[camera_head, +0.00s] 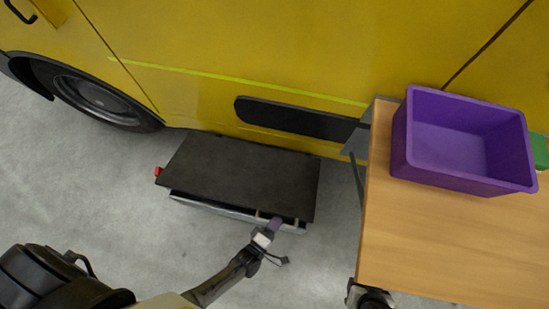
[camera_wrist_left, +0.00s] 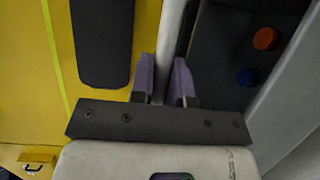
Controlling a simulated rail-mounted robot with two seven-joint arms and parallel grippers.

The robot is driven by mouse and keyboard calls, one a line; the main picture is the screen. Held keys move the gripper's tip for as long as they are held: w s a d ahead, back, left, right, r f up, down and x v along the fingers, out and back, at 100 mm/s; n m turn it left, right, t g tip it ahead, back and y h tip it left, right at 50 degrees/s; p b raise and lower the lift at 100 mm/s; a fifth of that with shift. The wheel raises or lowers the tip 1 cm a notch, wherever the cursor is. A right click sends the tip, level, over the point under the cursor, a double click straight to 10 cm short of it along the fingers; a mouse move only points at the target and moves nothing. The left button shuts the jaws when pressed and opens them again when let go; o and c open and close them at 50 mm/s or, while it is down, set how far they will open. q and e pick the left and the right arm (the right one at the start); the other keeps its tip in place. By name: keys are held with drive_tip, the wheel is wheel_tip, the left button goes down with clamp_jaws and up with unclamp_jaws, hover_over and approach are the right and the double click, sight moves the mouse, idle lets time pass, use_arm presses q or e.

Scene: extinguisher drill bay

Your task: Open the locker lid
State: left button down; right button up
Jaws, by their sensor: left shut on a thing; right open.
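The locker is a low grey box (camera_head: 214,208) on the floor beside the yellow vehicle, with a flat dark lid (camera_head: 240,175) on top. A narrow gap shows between the lid's near edge and the box's front wall. My left gripper (camera_head: 271,226) is at the lid's near edge, towards its right corner. In the left wrist view its purple fingers (camera_wrist_left: 164,85) are shut on a pale, narrow edge. The dark locker interior is partly visible beside them. My right gripper (camera_head: 371,298) shows only partly at the bottom edge, below the table; its fingers are hard to make out.
A wooden table (camera_head: 425,240) stands to the right, carrying a purple bin (camera_head: 465,183) and a green object (camera_head: 540,151). A red part (camera_head: 158,171) sticks out left of the locker. Orange (camera_wrist_left: 266,38) and blue (camera_wrist_left: 246,77) round things show beside the left fingers. Floor before the locker is clear.

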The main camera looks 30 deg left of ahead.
use_arm(q)
drive_tip(key=r, duration=0.1)
drive_tip(key=w+r+p, duration=0.1)
drive_tip(key=r, duration=0.1)
drive_tip(key=shift+w+a+r+p, duration=0.15)
drive_tip(key=shift+w+r+p, duration=0.1)
drive_tip(key=shift+w+p, duration=0.15)
use_arm(e)
wheel_tip(320, 180, up, 3)
drive_tip(key=shift+f, duration=0.1)
use_arm(q)
drive_tip(key=shift+s, duration=0.1)
use_arm(e)
drive_tip(key=shift+d, duration=0.1)
use_arm(q)
drive_tip(key=c, duration=1.1)
unclamp_jaws()
drive_tip(key=shift+f, duration=0.15)
